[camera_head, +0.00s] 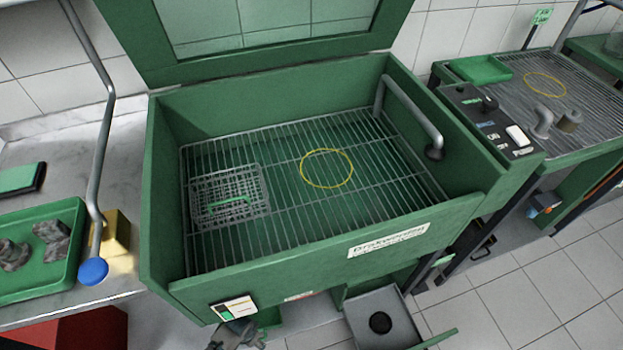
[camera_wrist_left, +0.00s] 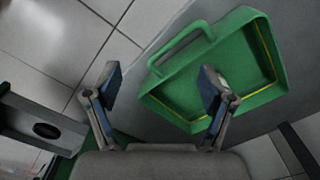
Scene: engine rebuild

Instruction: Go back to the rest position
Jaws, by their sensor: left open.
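My left gripper (camera_wrist_left: 160,82) is open in the left wrist view, its two blue-padded fingers wide apart with nothing between them. Beyond its right finger is a green tray (camera_wrist_left: 250,22) with a loop handle and a yellow line inside, on a grey surface. I cannot tell how far the tray is from the finger. Grey finger-like parts (camera_head: 237,334) show at the bottom edge of the head view, in front of the green washer; they are too cut off to tell which arm they belong to. My right gripper is not clearly seen.
The open green washer (camera_head: 165,200) holds a wire basket (camera_head: 230,212) on its rack. A green parts tray (camera_head: 40,282) and a blue-ended pipe (camera_head: 93,271) are at left. A drawer-like grey box (camera_head: 365,310) sits low in front. Tiled floor is clear at lower right.

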